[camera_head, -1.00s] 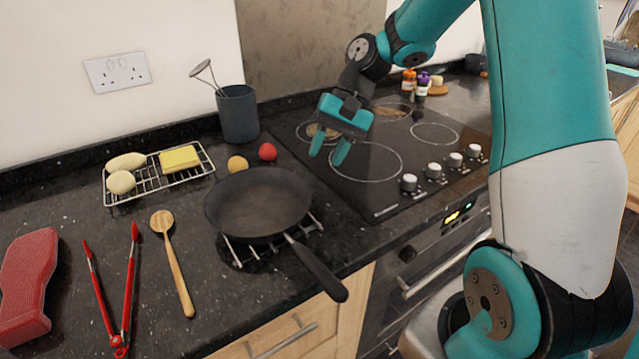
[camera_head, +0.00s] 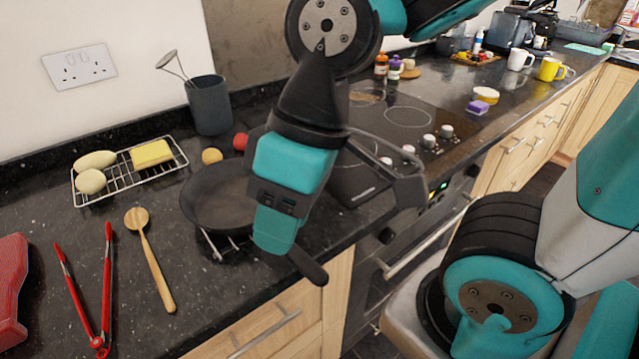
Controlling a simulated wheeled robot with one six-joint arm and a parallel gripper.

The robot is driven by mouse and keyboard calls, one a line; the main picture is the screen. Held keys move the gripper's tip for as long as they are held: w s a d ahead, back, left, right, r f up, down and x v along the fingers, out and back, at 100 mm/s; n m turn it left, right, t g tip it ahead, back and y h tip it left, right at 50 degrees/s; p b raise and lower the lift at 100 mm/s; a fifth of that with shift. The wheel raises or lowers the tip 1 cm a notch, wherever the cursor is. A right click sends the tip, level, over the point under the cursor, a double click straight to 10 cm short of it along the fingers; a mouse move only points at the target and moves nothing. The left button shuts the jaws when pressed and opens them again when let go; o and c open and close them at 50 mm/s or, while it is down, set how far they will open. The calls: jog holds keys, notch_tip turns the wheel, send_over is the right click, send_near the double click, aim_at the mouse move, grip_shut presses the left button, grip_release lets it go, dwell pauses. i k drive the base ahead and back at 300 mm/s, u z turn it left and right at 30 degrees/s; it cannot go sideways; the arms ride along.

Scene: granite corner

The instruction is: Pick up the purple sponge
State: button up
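A small purple sponge (camera_head: 477,107) lies flat on the dark counter to the right of the hob, near the front edge. My gripper (camera_head: 274,232) hangs in the foreground, pointing down, and overlaps the frying pan in the picture. It is well to the left of the purple sponge and apart from it.
A frying pan (camera_head: 215,205) stands behind my gripper. A yellow sponge (camera_head: 152,153) sits on a wire rack (camera_head: 122,178) at the left. A round yellow-and-white item (camera_head: 486,95) is just behind the purple sponge. Mugs (camera_head: 519,59) stand farther back.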

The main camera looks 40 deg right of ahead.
aim_at(478, 108)
jog(key=z, duration=1.85)
